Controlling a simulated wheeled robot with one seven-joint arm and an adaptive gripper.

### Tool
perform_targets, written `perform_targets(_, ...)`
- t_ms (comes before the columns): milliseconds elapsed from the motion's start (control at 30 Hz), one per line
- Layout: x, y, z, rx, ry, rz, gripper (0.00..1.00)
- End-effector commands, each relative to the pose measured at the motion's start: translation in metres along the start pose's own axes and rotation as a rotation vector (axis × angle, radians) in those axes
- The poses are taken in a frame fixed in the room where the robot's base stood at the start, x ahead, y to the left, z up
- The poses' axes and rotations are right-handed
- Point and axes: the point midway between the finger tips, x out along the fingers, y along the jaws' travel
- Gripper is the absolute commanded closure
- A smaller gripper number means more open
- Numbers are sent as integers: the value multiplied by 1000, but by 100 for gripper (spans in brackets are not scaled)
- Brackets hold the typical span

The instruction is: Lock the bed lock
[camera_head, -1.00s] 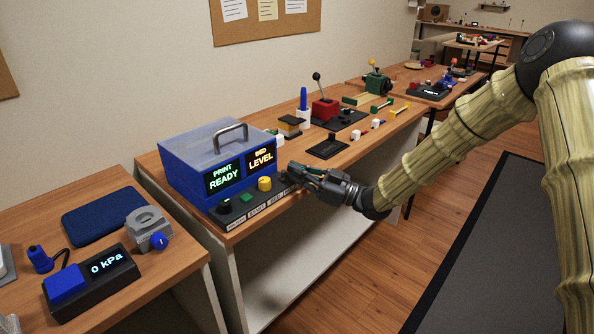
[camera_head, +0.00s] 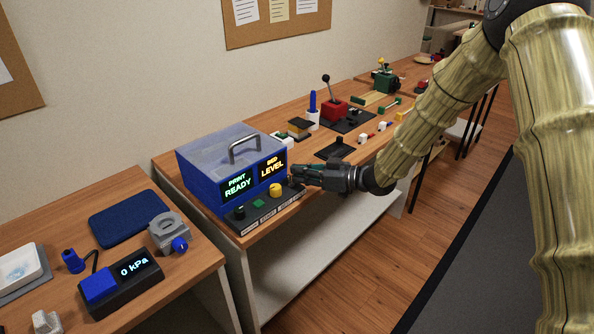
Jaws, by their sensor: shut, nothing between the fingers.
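A blue machine with a grey lid (camera_head: 215,150) stands on the middle bench. Its screens read "PRINT READY" (camera_head: 237,186) and "BED LEVEL" (camera_head: 272,167). A dark control strip (camera_head: 262,214) along its front carries a black knob (camera_head: 239,212), a green button (camera_head: 258,203) and a yellow knob (camera_head: 276,190), with small labels below. My gripper (camera_head: 296,171) is shut and empty at the right end of this strip, to the right of the yellow knob. A small dark control there is partly hidden by the fingers. I cannot tell whether they touch it, nor which control is the bed lock.
The left bench holds a pressure box (camera_head: 120,281) reading 0 kPa, a blue pad (camera_head: 130,217) and a grey clamp (camera_head: 169,232). Behind my gripper are a black stand (camera_head: 336,149) and a red lever box (camera_head: 334,109). The floor in front is clear.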

Motion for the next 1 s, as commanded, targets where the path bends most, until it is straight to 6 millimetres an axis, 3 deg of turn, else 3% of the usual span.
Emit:
perform_targets(167,-4,0,-2,0,1,0,100)
perform_targets(367,-24,1,-10,0,0,-4,100)
perform_targets(800,-99,3,-14,-2,0,-6,100)
perform_targets(1000,-122,3,-17,-3,-1,-7,100)
